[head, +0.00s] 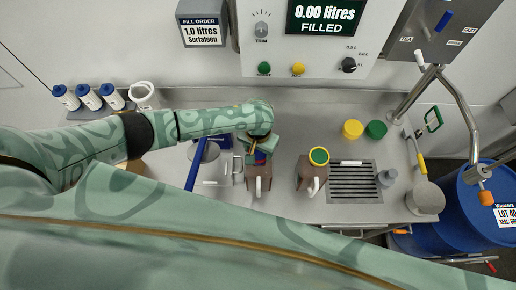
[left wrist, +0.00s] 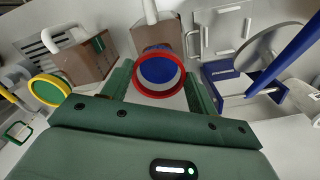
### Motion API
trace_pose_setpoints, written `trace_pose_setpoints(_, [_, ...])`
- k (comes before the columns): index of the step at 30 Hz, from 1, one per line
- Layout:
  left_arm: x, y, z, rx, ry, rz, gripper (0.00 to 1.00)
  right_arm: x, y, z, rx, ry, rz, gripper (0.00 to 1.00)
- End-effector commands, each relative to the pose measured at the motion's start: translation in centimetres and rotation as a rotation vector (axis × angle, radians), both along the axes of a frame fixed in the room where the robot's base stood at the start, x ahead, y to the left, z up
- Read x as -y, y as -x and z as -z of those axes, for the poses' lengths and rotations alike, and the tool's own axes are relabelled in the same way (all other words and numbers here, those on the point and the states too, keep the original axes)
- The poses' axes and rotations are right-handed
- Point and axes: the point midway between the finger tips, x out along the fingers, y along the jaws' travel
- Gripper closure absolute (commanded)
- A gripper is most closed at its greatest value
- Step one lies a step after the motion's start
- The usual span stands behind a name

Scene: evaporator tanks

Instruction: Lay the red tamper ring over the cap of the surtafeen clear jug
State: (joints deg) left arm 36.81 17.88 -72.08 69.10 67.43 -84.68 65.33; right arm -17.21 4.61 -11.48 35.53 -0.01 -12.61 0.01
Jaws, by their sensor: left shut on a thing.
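My left gripper (head: 258,150) is over a brown jug (head: 258,180) on the steel counter; the jug also shows in the left wrist view (left wrist: 156,34). The gripper's fingers (left wrist: 160,85) are shut on the red tamper ring (left wrist: 160,95), one finger on each side. The jug's blue cap (left wrist: 160,68) shows through the ring. I cannot tell whether the ring touches the cap. In the head view the ring is mostly hidden by my gripper. No name is readable on the jug. My right gripper is not in view.
A second brown jug (head: 310,174) with a green cap and yellow ring stands to the right, beside a drain grate (head: 354,180). Yellow (head: 353,129) and green (head: 376,129) caps lie behind. A blue-handled device (head: 194,165) is close on the left. A blue drum (head: 480,215) stands far right.

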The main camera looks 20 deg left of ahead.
Motion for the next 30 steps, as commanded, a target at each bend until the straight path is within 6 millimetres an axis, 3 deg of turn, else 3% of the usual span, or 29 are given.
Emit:
trace_pose_setpoints(17, [0.0, 0.0, 1.8, -0.001, 0.0, 0.0, 0.62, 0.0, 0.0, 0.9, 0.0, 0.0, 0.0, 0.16])
trace_pose_setpoints(18, [0.0, 0.0, 1.7, 0.0, 0.001, 0.0, 0.3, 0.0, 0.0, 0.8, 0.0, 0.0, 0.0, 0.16])
trace_pose_setpoints(20, [0.0, 0.0, 1.7, 0.0, 0.0, 0.0, 0.16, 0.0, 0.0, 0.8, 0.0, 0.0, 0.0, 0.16])
trace_pose_setpoints(30, [0.0, 0.0, 1.7, 0.0, 0.0, 0.0, 0.16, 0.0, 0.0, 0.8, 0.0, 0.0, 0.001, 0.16])
